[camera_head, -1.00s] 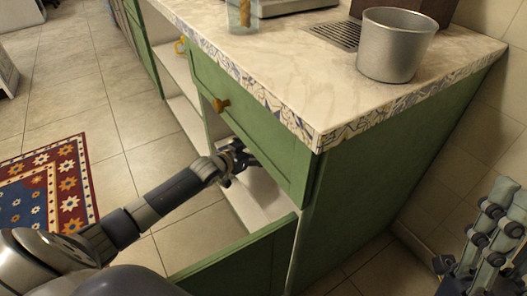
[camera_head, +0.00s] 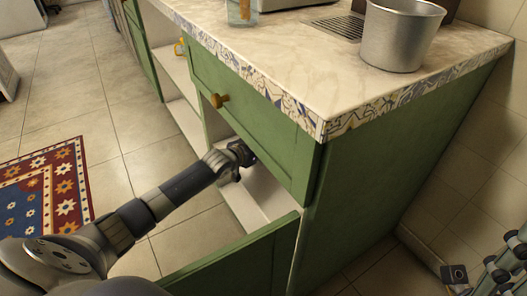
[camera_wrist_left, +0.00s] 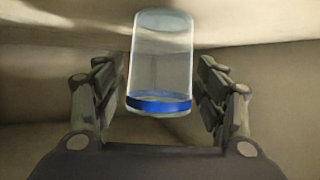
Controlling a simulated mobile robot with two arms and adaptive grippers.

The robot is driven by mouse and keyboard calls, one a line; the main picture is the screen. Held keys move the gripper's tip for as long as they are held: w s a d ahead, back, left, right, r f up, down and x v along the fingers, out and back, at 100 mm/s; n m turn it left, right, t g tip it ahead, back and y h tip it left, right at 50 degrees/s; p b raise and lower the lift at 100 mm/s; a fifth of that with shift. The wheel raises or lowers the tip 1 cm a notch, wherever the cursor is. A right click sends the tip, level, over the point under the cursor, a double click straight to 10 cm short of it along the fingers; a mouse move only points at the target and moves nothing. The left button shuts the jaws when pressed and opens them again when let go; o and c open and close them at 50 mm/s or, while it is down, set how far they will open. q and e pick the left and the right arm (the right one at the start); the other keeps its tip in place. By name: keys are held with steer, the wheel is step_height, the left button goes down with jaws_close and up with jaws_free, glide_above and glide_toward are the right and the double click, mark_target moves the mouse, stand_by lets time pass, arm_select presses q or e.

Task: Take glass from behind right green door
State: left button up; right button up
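A clear glass (camera_wrist_left: 160,62) with a blue band shows in the left wrist view, between the two fingers of my left gripper (camera_wrist_left: 160,80). The fingers are spread, with a visible gap on each side of the glass. In the head view my left gripper (camera_head: 240,158) reaches into the compartment below the drawer of the green cabinet. The glass is hidden there. The right green door (camera_head: 245,262) stands open below my left arm. My right gripper (camera_head: 497,272) is partly in view at the lower right edge, away from the cabinet; its finger opening is unclear.
The marble counter (camera_head: 290,55) overhangs the compartment, with a metal pot (camera_head: 398,38) and a glass container (camera_head: 241,12) on it. A drawer knob (camera_head: 219,100) sticks out above my left gripper. A patterned rug (camera_head: 50,190) lies on the floor at left.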

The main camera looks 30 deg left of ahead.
arm_select(q)
steer(key=c, duration=0.8)
steer(key=shift+o, duration=0.2)
steer(key=shift+r, duration=0.15)
